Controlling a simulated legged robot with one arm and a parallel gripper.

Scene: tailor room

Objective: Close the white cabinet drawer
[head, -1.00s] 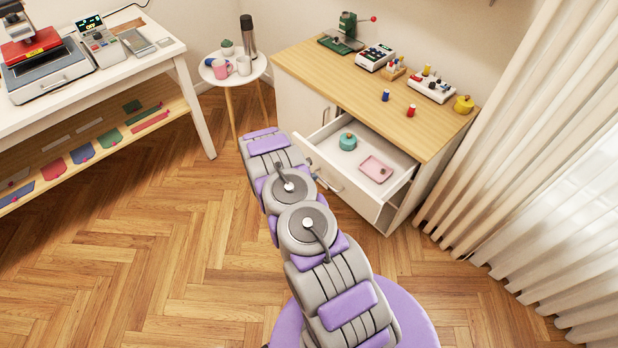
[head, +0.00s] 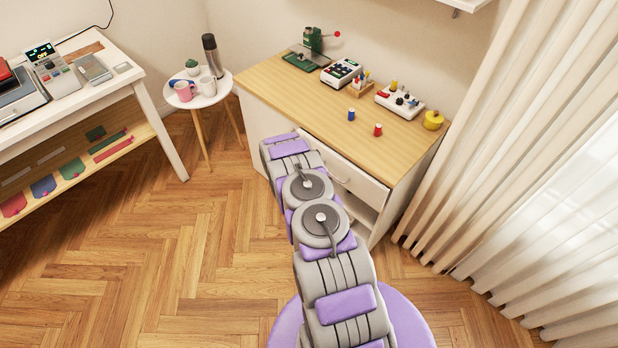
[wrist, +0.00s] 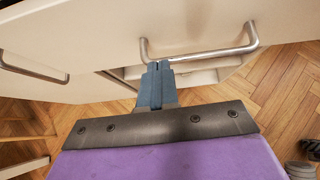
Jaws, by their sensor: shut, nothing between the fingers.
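The white cabinet (head: 265,122) has a wood top and stands right of centre in the head view. Its white drawer (head: 372,188) is pushed in, with its front close to the cabinet face; the inside is out of sight. I cannot tell if a thin gap is left. In the wrist view the drawer front (wrist: 195,22) fills the top, with its metal bar handle (wrist: 205,54). My gripper (wrist: 158,66) is shut and empty, its fingertips at the handle's left part. Contact is unclear. In the head view my arm hides the gripper.
An open shelf space (wrist: 128,73) lies below the drawer. Spools and small tools stand on the cabinet's wood top (head: 300,100). A round side table (head: 213,96) with mugs is to the left, curtains (head: 500,150) to the right. The wood floor is clear at left.

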